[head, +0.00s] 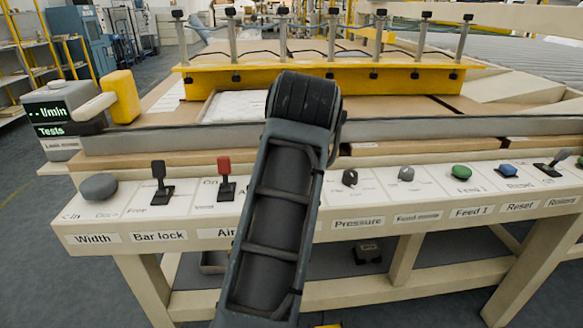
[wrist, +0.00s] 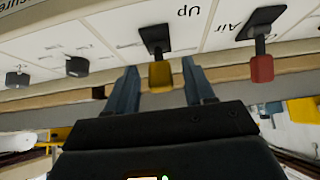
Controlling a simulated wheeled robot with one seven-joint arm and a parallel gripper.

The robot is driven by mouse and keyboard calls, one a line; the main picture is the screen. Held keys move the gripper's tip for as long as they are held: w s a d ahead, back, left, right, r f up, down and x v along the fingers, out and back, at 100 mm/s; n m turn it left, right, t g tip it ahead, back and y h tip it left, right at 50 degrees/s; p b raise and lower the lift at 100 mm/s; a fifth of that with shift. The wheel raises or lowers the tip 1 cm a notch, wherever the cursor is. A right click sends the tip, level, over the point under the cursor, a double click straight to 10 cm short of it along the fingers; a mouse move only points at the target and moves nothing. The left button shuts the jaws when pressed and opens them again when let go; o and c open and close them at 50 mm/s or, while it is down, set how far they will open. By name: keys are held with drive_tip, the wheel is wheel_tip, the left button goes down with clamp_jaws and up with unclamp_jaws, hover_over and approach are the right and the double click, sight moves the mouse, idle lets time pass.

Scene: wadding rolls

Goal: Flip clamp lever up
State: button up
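A lever with a yellow grip (wrist: 160,75) and a black base (wrist: 155,38) stands on the white panel in the wrist view, beside the printed word "Up". Its name label is not in view, and my arm hides this part of the panel in the head view. My gripper (wrist: 159,66) is open, with one blue-grey finger on each side of the yellow grip and a visible gap on both sides. In the head view my forearm and wrist cover the gripper.
A red-gripped lever (head: 225,166) stands close to the left of my arm, with a black lever (head: 159,173) beyond. Dark knobs (head: 349,177) and green (head: 461,172) and blue (head: 508,170) buttons line the right. A yellow clamp bar (head: 350,80) lies behind.

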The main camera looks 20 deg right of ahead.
drive_tip(key=shift+r, duration=0.1)
drive_tip(key=p+v, duration=0.1)
drive_tip(key=v, duration=0.6)
drive_tip(key=shift+s+r, duration=0.25)
idle(0.4)
